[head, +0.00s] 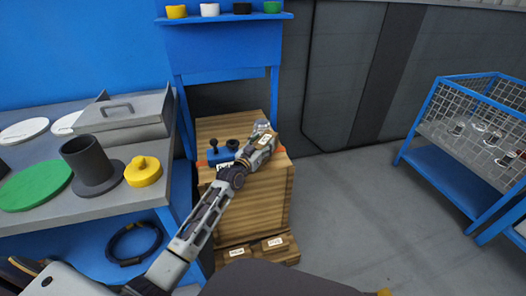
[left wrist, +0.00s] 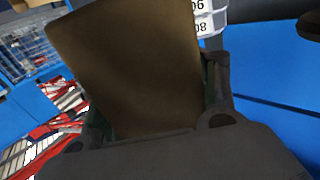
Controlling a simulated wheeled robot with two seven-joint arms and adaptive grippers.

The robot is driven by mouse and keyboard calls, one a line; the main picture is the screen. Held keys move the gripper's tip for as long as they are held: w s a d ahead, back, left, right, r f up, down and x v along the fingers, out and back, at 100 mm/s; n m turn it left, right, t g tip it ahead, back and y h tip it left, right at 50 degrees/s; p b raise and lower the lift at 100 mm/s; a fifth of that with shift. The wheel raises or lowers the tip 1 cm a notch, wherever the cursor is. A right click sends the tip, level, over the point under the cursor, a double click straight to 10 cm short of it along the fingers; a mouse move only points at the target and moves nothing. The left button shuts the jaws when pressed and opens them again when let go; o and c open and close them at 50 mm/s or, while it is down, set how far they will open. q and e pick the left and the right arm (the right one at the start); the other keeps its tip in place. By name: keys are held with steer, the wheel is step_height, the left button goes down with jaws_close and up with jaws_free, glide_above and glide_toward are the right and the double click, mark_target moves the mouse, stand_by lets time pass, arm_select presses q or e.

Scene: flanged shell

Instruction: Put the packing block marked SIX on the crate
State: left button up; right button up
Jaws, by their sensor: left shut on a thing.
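The wooden crate (head: 245,212) stands in the middle of the head view, below the blue shelf frame. My left gripper (head: 264,136) is over the right part of the crate's top. It is shut on a brown block (left wrist: 130,70), which fills much of the left wrist view between the fingers. No mark can be read on the block's visible face. I cannot tell whether the block touches the crate top. Two wooden blocks with white labels (head: 274,243) (head: 236,254) lie low at the crate's foot; their labels are too small to read. My right gripper is not in view.
A blue fixture with black knobs (head: 222,155) sits on the crate's left part. The left bench holds a dark flanged shell (head: 88,162), a yellow cap (head: 143,171), a green disc (head: 36,185) and a grey box (head: 124,113). A blue mesh cart (head: 470,125) stands right; floor between is clear.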

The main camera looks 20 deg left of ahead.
arm_select(q)
steer(key=shift+f, duration=0.35)
steer(key=shift+f+b, duration=0.5)
steer(key=shift+f, duration=0.85)
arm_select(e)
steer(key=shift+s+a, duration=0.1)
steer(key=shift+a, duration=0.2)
arm_select(q)
steer(key=shift+f, duration=0.1)
steer(key=o, duration=1.4)
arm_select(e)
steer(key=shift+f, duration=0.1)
